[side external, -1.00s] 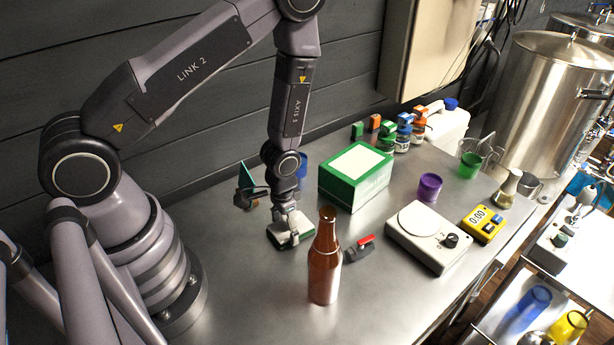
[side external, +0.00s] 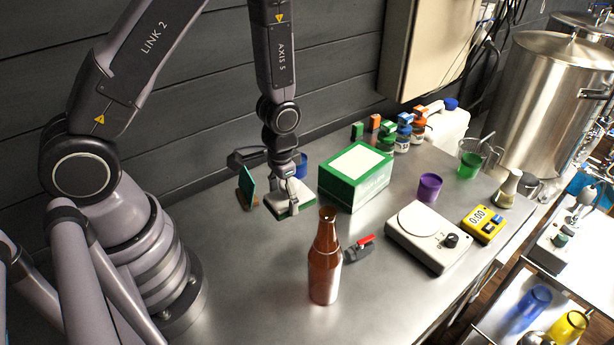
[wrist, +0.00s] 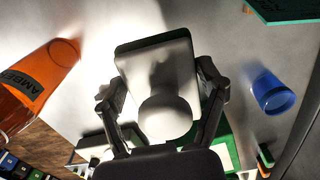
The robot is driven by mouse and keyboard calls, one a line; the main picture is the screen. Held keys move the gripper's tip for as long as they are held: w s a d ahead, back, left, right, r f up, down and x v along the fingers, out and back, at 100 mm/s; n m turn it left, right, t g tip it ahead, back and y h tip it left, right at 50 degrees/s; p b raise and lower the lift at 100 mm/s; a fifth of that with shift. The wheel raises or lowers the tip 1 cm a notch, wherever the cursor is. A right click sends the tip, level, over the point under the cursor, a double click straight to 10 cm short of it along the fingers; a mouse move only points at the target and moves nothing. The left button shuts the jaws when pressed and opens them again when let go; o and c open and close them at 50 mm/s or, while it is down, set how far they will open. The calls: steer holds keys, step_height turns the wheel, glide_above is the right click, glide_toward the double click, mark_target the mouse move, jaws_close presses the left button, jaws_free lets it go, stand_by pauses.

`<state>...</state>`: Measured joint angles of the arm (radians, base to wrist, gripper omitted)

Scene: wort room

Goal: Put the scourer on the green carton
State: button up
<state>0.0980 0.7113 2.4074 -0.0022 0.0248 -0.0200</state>
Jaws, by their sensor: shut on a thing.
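The scourer (side external: 298,206), a pale block with a dark green edge, is held in my gripper (side external: 291,196). It hangs above the steel bench, left of the green carton and apart from it. In the wrist view the scourer (wrist: 139,62) sits between the two fingers of my gripper (wrist: 160,95), with a pale rounded part nearest the camera. The green carton (side external: 372,188) is closed, with a white panel on its flat top, and stands upright. It shows only partly behind my gripper in the wrist view.
A brown bottle (side external: 324,265) stands in front, with a red-handled valve (side external: 359,249) beside it. A blue cup (side external: 301,168) and a green upright item (side external: 248,184) are near the scourer. A purple cup (side external: 430,187) and white scale (side external: 428,237) lie right of the carton. Small bottles (side external: 403,135) stand behind it.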

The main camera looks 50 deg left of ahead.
steer(key=w+a+r, duration=0.2)
steer(key=w+r, duration=0.7)
steer(key=r, duration=0.4)
glide_above(353, 163)
steer(key=shift+n, duration=0.4)
steer(key=f, duration=0.6)
steer(key=s+f, duration=0.1)
steer(key=f, duration=0.2)
steer(key=shift+w+f, duration=0.4)
steer(key=shift+f, duration=1.6)
steer(key=shift+f, duration=0.15)
steer(key=o, duration=1.2)
steer(key=shift+c, duration=0.2)
